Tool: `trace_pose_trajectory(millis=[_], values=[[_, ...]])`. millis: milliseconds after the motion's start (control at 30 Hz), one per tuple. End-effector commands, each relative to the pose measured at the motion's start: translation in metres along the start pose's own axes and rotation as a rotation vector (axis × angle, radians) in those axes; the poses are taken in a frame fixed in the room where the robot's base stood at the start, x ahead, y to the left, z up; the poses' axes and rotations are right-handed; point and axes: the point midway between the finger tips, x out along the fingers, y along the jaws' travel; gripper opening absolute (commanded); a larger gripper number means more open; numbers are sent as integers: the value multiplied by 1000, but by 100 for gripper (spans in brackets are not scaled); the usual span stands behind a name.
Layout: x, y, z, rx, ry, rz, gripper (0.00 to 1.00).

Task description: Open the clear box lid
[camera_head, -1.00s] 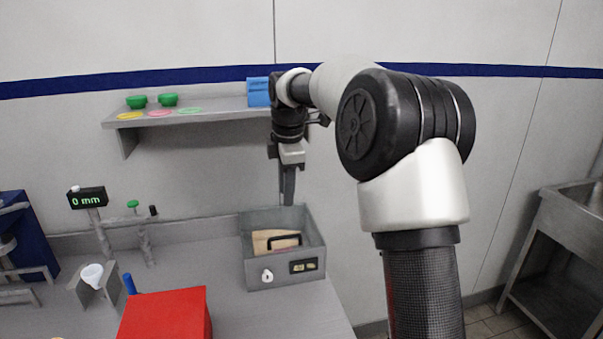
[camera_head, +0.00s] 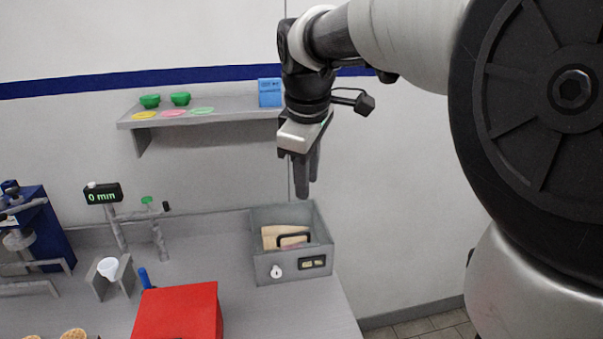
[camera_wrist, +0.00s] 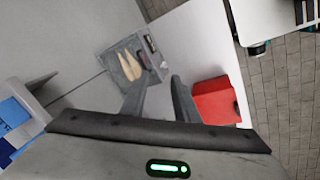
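A grey box (camera_head: 263,267) with pale cones (camera_head: 272,238) inside stands at the back right of the counter. A black handle (camera_head: 293,239) shows over its top. The clear lid itself is hard to make out, and I cannot tell its exact position. In the wrist view the box (camera_wrist: 106,66) lies ahead of my fingers, with the cones (camera_wrist: 127,64) and the dark handle (camera_wrist: 143,60) visible. My gripper (camera_head: 304,192) points down above the back of the box, apart from it. In the wrist view my gripper (camera_wrist: 158,95) is open, with nothing between its fingers.
A red box (camera_head: 180,312) stands on the counter (camera_head: 235,300) front left of the grey box; it shows in the wrist view (camera_wrist: 217,103). A shelf (camera_head: 225,107) with green bowls (camera_head: 150,101) and a blue box (camera_head: 270,92) hangs left of my gripper. A display (camera_head: 103,193) stands at left.

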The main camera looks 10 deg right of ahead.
Motion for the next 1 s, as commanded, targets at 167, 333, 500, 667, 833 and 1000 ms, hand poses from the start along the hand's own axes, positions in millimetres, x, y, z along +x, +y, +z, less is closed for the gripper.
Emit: trace_pose_trajectory(millis=[167,333,500,667,833,1000], values=[[-13,-14,12,89,8,16,28],[-16,-20,17,126,12,19,28],[-15,-20,17,131,12,20,28],[-16,-21,18,134,13,21,28],[-29,-43,36,257,32,41,28],[-40,-94,76,544,90,59,28]])
